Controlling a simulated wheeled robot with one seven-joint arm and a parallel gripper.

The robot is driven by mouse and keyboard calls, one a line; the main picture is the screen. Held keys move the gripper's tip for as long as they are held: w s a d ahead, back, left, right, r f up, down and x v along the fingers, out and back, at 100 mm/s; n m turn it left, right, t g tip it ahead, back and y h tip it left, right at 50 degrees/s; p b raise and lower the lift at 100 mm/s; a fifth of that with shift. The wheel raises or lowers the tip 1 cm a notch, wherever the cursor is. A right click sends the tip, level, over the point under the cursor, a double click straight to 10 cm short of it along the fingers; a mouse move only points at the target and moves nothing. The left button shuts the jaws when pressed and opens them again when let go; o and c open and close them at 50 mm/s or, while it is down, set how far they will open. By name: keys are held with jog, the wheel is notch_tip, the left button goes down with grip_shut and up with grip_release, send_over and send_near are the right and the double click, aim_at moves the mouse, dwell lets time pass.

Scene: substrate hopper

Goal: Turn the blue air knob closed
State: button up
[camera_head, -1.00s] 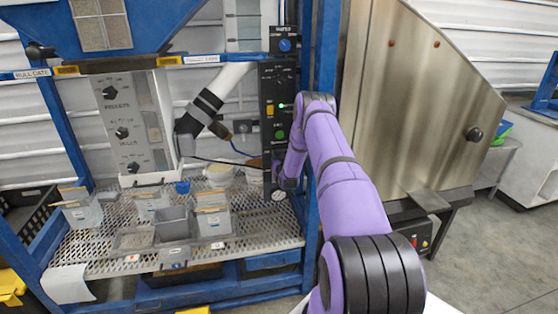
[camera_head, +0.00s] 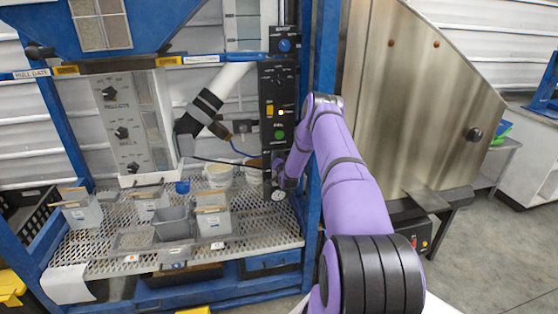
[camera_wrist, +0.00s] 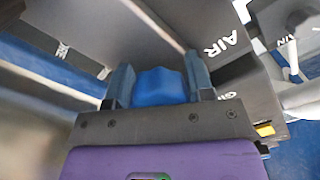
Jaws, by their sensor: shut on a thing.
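The blue air knob (camera_wrist: 160,86) sits between the two fingers of my gripper (camera_wrist: 159,70) in the wrist view, with a finger against each side. The gripper is shut on it. The word AIR (camera_wrist: 222,42) is printed on the dark panel to the right of the knob. In the head view my gripper (camera_head: 277,178) is at the low end of the black control panel (camera_head: 269,148), above a small round gauge (camera_head: 278,195). The air knob is hidden there behind my gripper and arm.
Another blue knob (camera_head: 285,45) is at the top of the panel. A blue frame post (camera_head: 325,55) stands close to my arm. A perforated shelf (camera_head: 262,228) with tubs and trays is to the left; a steel hopper (camera_head: 395,110) is to the right.

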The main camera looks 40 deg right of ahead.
jog(key=o, duration=0.9)
jog(key=shift+o, duration=0.2)
jog(key=shift+s, duration=0.1)
jog(key=v, duration=1)
jog(key=shift+s+a, duration=0.25)
